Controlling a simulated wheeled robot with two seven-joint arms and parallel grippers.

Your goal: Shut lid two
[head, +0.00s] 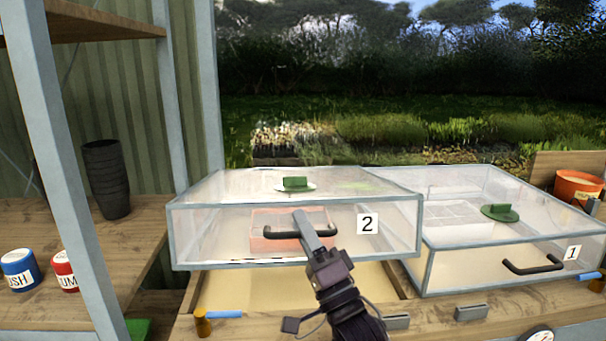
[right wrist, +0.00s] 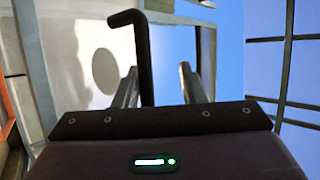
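Lid two (head: 200,235) is a clear box-shaped cover with grey edges, a "2" label (head: 367,223) and a black handle (head: 268,233) on its front. Its front edge is raised above the wooden bench, with a tan bed (head: 270,290) showing below it. My right gripper (head: 307,222) is at the handle's middle. In the right wrist view, the handle (right wrist: 145,55) passes between the two separated fingers (right wrist: 158,66), nearer the left one, with a gap beside it. My left gripper is not in view.
Lid one (head: 475,255) lies lower on the right, with its own handle (head: 532,265). A reddish tray (head: 262,240) shows through lid two. Blue (head: 18,270) and red (head: 64,271) cans and dark stacked pots (head: 106,178) stand left. An orange pot (head: 577,187) stands right.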

